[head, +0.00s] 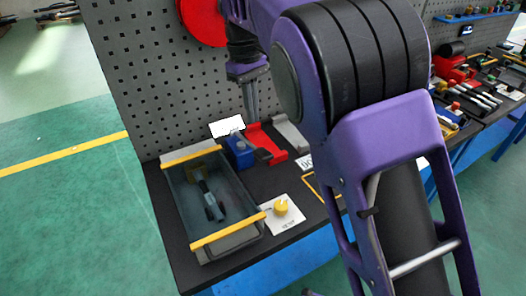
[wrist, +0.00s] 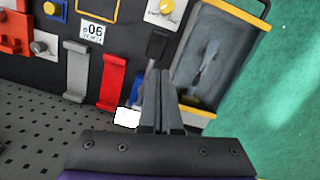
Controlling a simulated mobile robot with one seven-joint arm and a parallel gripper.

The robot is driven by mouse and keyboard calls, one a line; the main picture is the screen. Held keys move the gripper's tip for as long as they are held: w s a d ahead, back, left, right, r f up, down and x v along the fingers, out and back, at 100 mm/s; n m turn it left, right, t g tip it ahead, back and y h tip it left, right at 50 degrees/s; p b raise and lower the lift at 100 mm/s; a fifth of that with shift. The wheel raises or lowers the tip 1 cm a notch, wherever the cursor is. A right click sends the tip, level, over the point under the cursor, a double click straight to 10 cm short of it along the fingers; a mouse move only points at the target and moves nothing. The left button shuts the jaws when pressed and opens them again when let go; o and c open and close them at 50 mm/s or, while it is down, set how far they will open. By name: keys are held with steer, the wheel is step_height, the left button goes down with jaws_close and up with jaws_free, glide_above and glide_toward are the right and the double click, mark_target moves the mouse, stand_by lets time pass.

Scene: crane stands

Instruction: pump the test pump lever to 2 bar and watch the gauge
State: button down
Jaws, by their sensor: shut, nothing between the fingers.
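A small blue block (head: 240,150), which looks like the pump body, stands on the dark bench beside the tray. In the wrist view the blue body (wrist: 136,90) is partly hidden by my fingers. A dark-gripped lever (wrist: 157,46) on a thin metal rod shows just beyond my fingertips. My gripper (head: 255,117) points down above the blue block, shut and empty; its fingers (wrist: 158,74) lie together in the wrist view. I cannot tell if they touch the lever. A blank white panel (head: 227,126) stands behind the block; no gauge reading is legible.
A grey tray (head: 248,242) with yellow end bars holds a dark tool. A yellow knob (head: 281,207) sits on a white plate. A red bracket (head: 270,140) and a grey bracket (head: 291,134) stand right of the block. A perforated panel (head: 130,70) rises behind.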

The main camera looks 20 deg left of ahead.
mark_target(262, 152)
steer(key=shift+w+d+f, duration=0.1)
steer(key=shift+d+f, duration=0.2)
steer(key=shift+d, duration=0.4)
steer(key=shift+f, duration=0.1)
steer(key=f, duration=0.3)
steer(key=f+b, duration=0.1)
steer(key=f, duration=0.1)
steer(key=shift+d+f, duration=0.25)
steer(key=shift+f, duration=0.1)
steer(key=shift+d+f+b, duration=0.1)
steer(key=shift+f+b, duration=0.2)
steer(key=shift+f, duration=0.25)
steer(key=shift+s+f, duration=0.1)
steer(key=shift+s, duration=0.1)
